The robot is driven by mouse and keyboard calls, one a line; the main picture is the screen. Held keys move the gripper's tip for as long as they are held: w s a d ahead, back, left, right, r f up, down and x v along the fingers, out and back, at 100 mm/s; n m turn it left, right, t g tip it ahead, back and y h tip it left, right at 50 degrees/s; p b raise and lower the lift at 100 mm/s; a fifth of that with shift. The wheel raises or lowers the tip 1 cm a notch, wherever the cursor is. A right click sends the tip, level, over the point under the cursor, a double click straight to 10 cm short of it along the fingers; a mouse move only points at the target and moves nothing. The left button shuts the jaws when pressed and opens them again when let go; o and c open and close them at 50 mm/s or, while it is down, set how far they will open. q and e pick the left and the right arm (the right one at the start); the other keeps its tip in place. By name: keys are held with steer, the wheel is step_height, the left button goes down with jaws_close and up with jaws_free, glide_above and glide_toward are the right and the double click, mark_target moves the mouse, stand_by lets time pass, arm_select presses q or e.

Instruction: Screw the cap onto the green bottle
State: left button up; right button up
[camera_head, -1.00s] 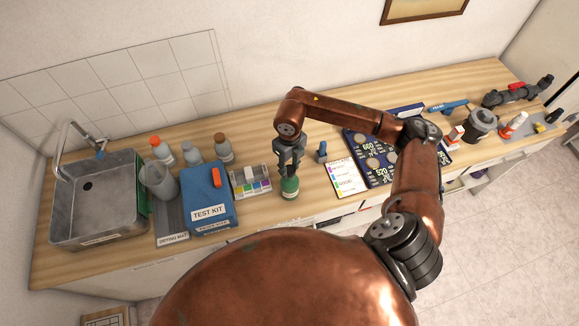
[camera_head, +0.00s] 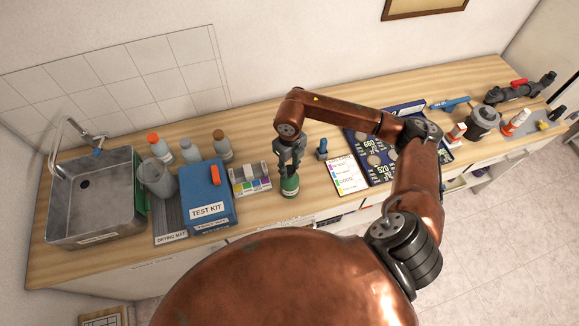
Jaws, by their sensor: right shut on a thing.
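The green bottle (camera_head: 290,187) stands upright on the wooden counter, near its front edge, in the middle of the head view. My right gripper (camera_head: 287,168) points down right over the bottle, with its fingers at the bottle's top. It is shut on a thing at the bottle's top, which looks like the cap. The cap itself is mostly hidden by the dark fingers, so I cannot tell how it sits on the neck. My left gripper is not in view.
The colour test box (camera_head: 250,180) and blue test kit (camera_head: 207,195) stand left of the bottle. A white colour chart (camera_head: 348,175) lies to the right, with a small blue item (camera_head: 321,149) behind. A sink (camera_head: 95,205) is at far left.

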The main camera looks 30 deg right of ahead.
steer(key=shift+f, duration=0.15)
steer(key=o, duration=1.2)
steer(key=n+b, duration=0.2)
steer(key=b, duration=0.1)
steer(key=shift+f+n, duration=0.3)
steer(key=shift+r+n, duration=0.1)
steer(key=shift+n, duration=0.3)
steer(key=shift+r, duration=0.2)
steer(key=shift+s, duration=0.1)
